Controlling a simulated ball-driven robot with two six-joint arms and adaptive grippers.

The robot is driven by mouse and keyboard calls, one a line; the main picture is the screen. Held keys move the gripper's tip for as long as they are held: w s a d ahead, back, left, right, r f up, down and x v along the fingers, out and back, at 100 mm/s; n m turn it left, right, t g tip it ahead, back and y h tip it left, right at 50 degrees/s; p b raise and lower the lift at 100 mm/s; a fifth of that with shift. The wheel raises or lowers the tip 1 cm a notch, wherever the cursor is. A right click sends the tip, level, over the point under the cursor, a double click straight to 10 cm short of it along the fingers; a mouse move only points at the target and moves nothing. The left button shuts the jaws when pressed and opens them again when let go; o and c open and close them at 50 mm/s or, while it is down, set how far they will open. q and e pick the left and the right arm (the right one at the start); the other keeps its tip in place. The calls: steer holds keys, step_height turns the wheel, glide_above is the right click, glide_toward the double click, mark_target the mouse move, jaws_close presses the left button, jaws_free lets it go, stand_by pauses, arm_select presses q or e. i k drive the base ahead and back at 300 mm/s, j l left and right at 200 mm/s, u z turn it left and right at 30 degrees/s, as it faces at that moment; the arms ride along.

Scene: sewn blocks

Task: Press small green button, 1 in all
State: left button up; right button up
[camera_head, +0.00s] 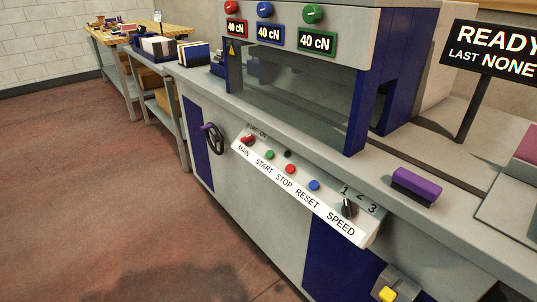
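The small green button (270,155) is on the sloped white control panel (300,189) on the front of the machine. It sits above the label START, between a red switch (248,140) over MAIN and a red button (290,169) over STOP. Nothing covers it. Whether it is pressed in is too small to tell. Neither of my grippers shows in the head view.
A larger green knob (312,14) is higher up. A purple-topped block (416,186) lies on the machine's ledge. A sign (495,50) reads "READY, LAST NONE". Floor at left is clear.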

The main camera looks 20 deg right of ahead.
mark_target(270, 154)
steer(key=i+j+z, duration=0.15)
steer(key=z, duration=0.2)
steer(key=i+j+z, duration=0.1)
steer(key=j+z, duration=0.2)
steer(key=i+j+z, duration=0.1)
steer(key=j+z, duration=0.25)
steer(key=i+j, duration=0.1)
steer(key=j, duration=0.65)
steer(key=i+j+z, duration=0.15)
steer(key=j, duration=1.4)
steer(key=i+z, duration=0.05)
steer(key=i, duration=0.05)
